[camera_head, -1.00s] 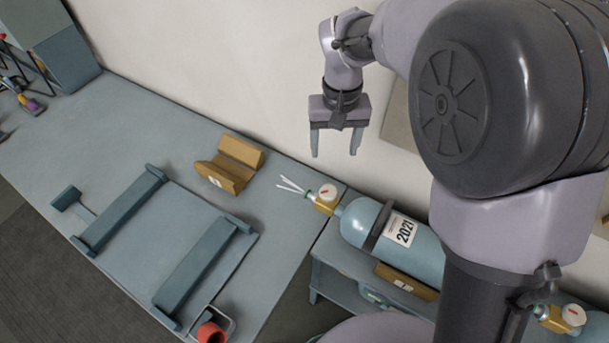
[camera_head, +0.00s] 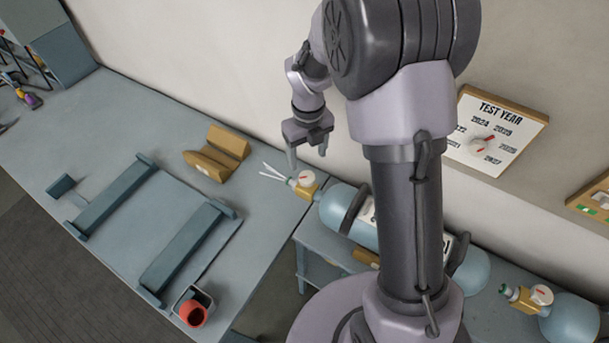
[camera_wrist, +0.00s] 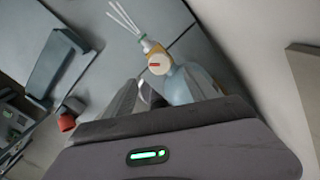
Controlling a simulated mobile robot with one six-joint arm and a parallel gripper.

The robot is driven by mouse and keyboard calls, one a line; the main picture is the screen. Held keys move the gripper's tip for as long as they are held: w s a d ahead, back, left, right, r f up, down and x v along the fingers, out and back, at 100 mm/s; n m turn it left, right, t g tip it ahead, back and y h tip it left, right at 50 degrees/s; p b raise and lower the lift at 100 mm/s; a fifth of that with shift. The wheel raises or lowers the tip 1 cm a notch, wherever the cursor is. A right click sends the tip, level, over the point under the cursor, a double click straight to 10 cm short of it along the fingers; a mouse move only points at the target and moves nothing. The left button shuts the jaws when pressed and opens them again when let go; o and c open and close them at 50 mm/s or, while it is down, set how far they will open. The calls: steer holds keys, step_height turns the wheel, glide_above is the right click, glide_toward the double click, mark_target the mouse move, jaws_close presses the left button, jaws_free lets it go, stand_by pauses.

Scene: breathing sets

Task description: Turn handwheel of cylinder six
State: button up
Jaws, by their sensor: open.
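A pale blue cylinder (camera_head: 335,206) lies on a low stand, with a brass valve (camera_head: 304,190) at its left end. A round white handwheel (camera_head: 306,178) with a red mark tops the valve. The handwheel also shows in the wrist view (camera_wrist: 159,64), ahead of the fingers. I cannot read a number six on this cylinder; my arm covers part of its label. My gripper (camera_head: 308,160) is open and empty, fingers pointing down, just above and behind the handwheel in the head view. I cannot tell whether it touches.
White sticks (camera_head: 272,171) project from the valve's outlet. A second cylinder (camera_head: 572,320) with its own handwheel (camera_head: 541,295) lies at the lower right. The bench (camera_head: 110,130) holds a yellow-brown block (camera_head: 217,155) and a red cup (camera_head: 194,314). A test-year board (camera_head: 497,128) hangs on the wall.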

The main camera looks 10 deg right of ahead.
mark_target(307, 176)
step_height(307, 176, down, 9)
steer(key=shift+r+b, duration=0.1)
steer(key=shift+b, duration=0.3)
steer(key=c, duration=1.4)
